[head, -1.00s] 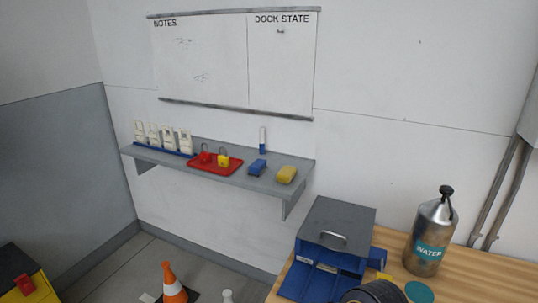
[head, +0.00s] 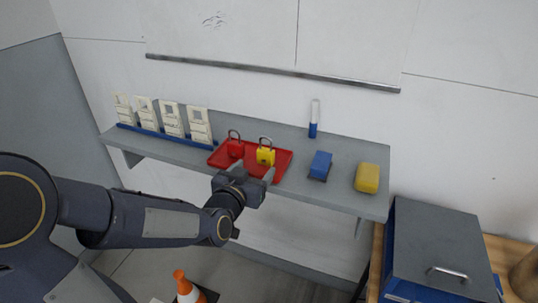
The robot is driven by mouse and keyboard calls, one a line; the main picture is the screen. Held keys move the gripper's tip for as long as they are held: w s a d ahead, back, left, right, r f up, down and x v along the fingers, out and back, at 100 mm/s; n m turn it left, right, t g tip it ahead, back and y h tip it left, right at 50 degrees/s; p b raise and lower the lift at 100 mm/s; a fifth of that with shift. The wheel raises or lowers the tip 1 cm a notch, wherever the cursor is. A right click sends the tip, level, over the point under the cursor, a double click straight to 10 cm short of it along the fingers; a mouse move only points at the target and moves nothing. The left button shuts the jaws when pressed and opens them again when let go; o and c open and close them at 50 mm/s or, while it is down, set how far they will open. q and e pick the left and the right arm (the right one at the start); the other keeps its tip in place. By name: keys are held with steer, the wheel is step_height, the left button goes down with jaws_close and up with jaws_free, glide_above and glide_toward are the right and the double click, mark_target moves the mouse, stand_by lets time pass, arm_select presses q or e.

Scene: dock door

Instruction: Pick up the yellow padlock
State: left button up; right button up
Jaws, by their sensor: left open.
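The yellow padlock (head: 265,156) stands on the right part of a red tray (head: 283,163) on the grey wall shelf, its shackle up. A red padlock (head: 235,147) stands just left of it on the same tray. My left gripper (head: 255,172) is open, in front of the tray and just below the yellow padlock in the picture. Its fingers point toward the shelf and overlap the tray's front edge in the picture. I cannot tell if they touch the tray. Nothing is between the fingers that I can see. My right gripper is not in view.
On the grey shelf (head: 340,190), several white tags (head: 172,120) stand in a blue rack at left. A blue-grey box (head: 435,245) stands lower right, an orange cone (head: 186,287) below.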

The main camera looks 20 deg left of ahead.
mark_target(264, 155)
arm_select(q)
steer(key=w, duration=0.8)
steer(key=shift+w+a+f+p, duration=0.1)
steer(key=shift+w+f+p, duration=0.05)
steer(key=shift+p, duration=0.2)
steer(key=c, duration=1.1)
